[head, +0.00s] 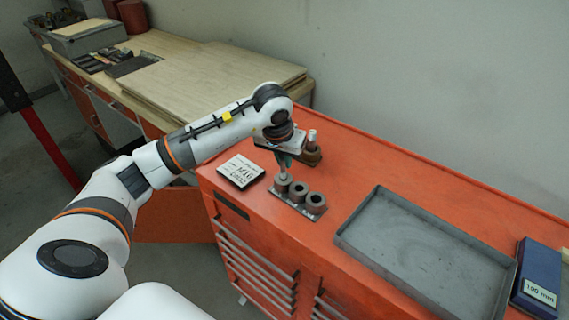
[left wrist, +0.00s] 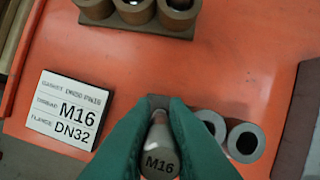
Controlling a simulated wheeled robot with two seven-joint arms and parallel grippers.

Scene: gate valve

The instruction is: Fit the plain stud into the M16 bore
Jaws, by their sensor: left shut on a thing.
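My left gripper (head: 284,160) is shut on a grey stud (left wrist: 161,150), whose near end is marked M16 in the left wrist view. Green fingers (left wrist: 122,145) press on it from both sides. The stud points down over the leftmost collar (head: 283,184) of a grey plate with three bored collars. I cannot tell whether its lower end is above the bore or in it; the stud and fingers hide that bore in the wrist view. The middle collar (head: 298,191) and right collar (left wrist: 245,142) show open bores. My right gripper is not in view.
A card (head: 241,171) reading M16 and DN32 lies left of the plate. A brown holder (left wrist: 155,31) with several round sockets stands behind, a stud (head: 312,138) upright in it. A grey tray (head: 425,250) and a blue box (head: 539,280) are at right on the orange cabinet.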

